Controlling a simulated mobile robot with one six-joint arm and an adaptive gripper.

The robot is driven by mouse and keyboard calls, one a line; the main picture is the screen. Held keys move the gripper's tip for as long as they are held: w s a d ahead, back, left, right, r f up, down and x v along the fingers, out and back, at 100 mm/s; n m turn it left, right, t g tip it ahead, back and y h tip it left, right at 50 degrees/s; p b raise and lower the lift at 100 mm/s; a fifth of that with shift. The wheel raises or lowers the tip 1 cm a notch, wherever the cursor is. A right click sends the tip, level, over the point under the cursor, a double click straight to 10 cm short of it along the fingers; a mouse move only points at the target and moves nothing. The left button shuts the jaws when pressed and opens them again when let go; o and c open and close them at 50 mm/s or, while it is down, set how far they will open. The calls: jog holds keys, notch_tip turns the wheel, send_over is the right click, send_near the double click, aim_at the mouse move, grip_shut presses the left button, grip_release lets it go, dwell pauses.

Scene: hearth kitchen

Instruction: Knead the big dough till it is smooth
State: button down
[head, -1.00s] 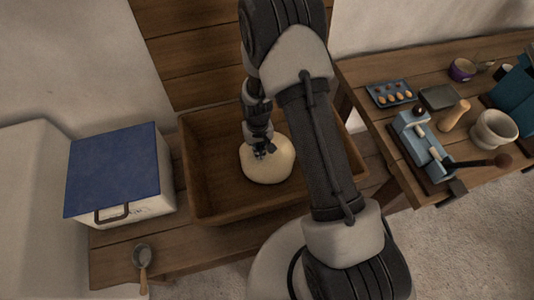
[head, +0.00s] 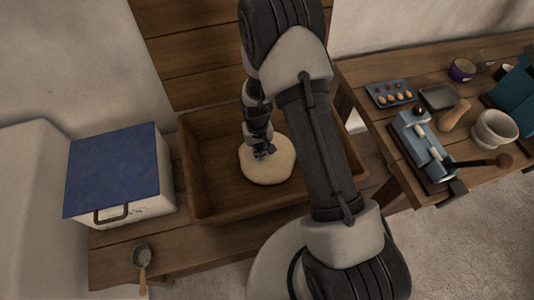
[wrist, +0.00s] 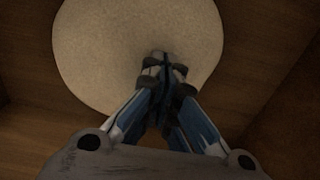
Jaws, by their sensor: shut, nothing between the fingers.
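The big dough (head: 268,170) is a pale, rounded mass on the floor of the wooden trough (head: 213,205). In the wrist view the dough (wrist: 110,45) fills the upper middle and looks mostly even, with a fine grain. My gripper (head: 264,153) is over the dough's upper part in the head view. My arm hides the trough's right part.
A white box with a blue lid (head: 115,170) stands left of the trough. A scoop (head: 142,262) lies in front of it. The right bench holds a blue tool (head: 424,143), a mortar (head: 494,128) and an egg tray (head: 391,93). The trough floor left of the dough is clear.

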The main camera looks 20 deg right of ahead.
jog(key=shift+f, duration=0.35)
dwell(0.7)
dwell(0.5)
jog(key=shift+r+p, duration=1.3)
jog(key=shift+r, duration=0.65)
notch_tip(320, 180, up, 8)
jog(key=p, duration=0.5)
